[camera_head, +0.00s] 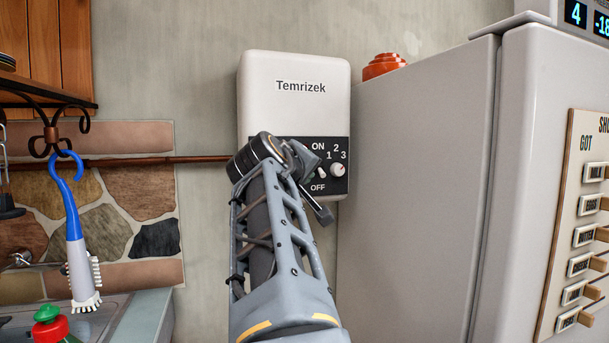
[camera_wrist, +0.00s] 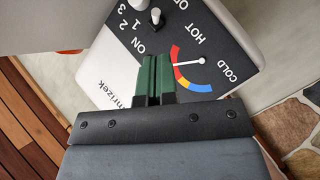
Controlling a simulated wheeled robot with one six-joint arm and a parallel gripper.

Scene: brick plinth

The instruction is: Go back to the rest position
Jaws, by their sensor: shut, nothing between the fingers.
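My gripper (camera_wrist: 157,77) shows its two green fingers side by side, shut with nothing between them. In the head view my gripper (camera_head: 307,164) is in front of the lower part of a white wall box (camera_head: 293,105) marked Temrizek. The box's black panel (camera_head: 343,149) has ON and OFF marks, a small white switch (camera_head: 322,173) and a round white knob (camera_head: 338,170) by the numbers 1, 2, 3. My arm hides the panel's left part. The wrist view shows a HOT-COLD gauge (camera_wrist: 191,69) just right of the fingers. I cannot tell whether the fingertips touch the panel.
A tall grey fridge (camera_head: 415,190) stands close on the right, with an orange-red object (camera_head: 384,66) on top. A pipe (camera_head: 200,160) runs left from the box. A blue-handled brush (camera_head: 75,220) hangs at left above a sink counter (camera_head: 145,315).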

